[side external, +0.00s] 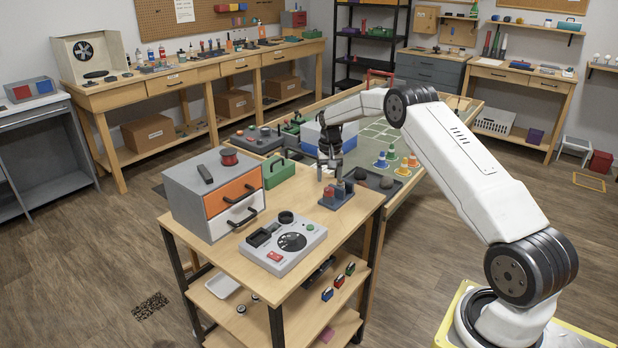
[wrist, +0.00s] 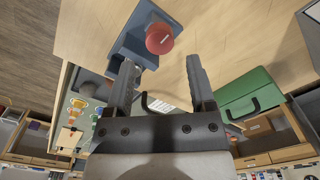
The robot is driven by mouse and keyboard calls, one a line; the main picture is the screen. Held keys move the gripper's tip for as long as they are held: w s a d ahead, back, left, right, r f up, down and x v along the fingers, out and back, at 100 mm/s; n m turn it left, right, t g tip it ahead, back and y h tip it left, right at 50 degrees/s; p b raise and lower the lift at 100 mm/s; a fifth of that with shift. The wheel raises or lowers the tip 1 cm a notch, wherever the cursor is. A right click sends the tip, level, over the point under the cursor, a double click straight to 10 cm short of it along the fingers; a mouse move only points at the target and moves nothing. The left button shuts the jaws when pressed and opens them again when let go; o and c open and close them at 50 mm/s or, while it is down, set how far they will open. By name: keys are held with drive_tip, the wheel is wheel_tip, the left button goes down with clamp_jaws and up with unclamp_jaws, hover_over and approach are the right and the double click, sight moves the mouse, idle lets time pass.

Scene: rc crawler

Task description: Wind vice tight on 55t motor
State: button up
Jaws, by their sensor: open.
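A small blue-grey vice (side external: 335,202) stands near the right back edge of the wooden bench top in the side view. It also shows at the top of the wrist view (wrist: 134,42). A round red part (wrist: 159,38) with a pale mark sits on it; I cannot tell whether this is the 55t motor or a knob of the vice. My gripper (side external: 326,172) points down just above and beside the vice. In the wrist view its two fingers (wrist: 163,75) are apart, with nothing between them. The left finger overlaps the vice's lower end, and contact is unclear.
A green toolbox (wrist: 246,95) is close on the right in the wrist view. A drawer cabinet (side external: 213,190) and a grey device with a dial (side external: 285,242) share the bench top. Behind is a green mat table with small cones (side external: 382,160). Bare wood lies in front of the vice.

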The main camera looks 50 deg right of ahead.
sight(329, 189)
drive_tip(key=shift+f, duration=0.1)
drive_tip(key=shift+f, duration=2)
clamp_jaws()
drive_tip(key=shift+m, duration=1.5)
